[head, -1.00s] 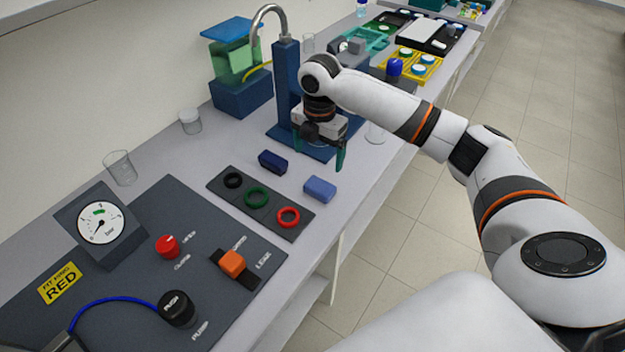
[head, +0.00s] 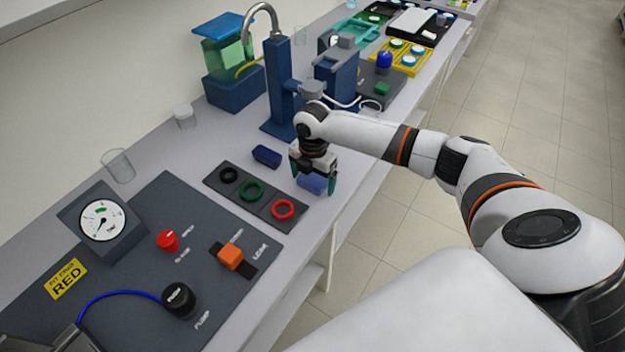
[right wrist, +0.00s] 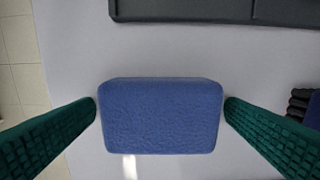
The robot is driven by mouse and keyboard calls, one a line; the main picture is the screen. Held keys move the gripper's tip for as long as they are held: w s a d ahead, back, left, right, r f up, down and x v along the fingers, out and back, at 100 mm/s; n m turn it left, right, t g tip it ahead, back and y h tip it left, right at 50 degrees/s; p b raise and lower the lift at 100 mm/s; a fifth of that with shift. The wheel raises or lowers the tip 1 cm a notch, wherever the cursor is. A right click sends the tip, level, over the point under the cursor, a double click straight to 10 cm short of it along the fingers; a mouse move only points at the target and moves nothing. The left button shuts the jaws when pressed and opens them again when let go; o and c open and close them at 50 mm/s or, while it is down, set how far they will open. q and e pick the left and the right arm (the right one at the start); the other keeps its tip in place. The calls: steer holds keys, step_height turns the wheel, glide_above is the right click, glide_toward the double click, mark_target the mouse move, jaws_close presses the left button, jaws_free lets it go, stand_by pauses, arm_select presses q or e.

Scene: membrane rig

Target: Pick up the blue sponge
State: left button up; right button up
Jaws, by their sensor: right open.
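The blue sponge (head: 312,184) is a light blue block lying on the pale bench, partly hidden by my right gripper in the head view. My right gripper (head: 313,177) is open, pointing down over it, with a green finger on either side. In the right wrist view the sponge (right wrist: 160,118) fills most of the space between the ridged green fingertips (right wrist: 161,106). Narrow gaps seem to remain at both its ends. My left gripper is not in view.
A dark tray (head: 268,208) with black, green and red rings is close by in front. A blue stand (head: 279,85) rises behind. The bench's front edge is near on the right.

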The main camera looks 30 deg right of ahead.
mark_target(313, 178)
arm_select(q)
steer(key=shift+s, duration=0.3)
arm_select(e)
steer(key=c, duration=1)
steer(key=shift+c, duration=0.2)
arm_select(q)
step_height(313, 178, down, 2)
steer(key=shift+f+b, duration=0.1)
steer(key=shift+b, duration=0.95)
arm_select(e)
step_height(313, 178, up, 10)
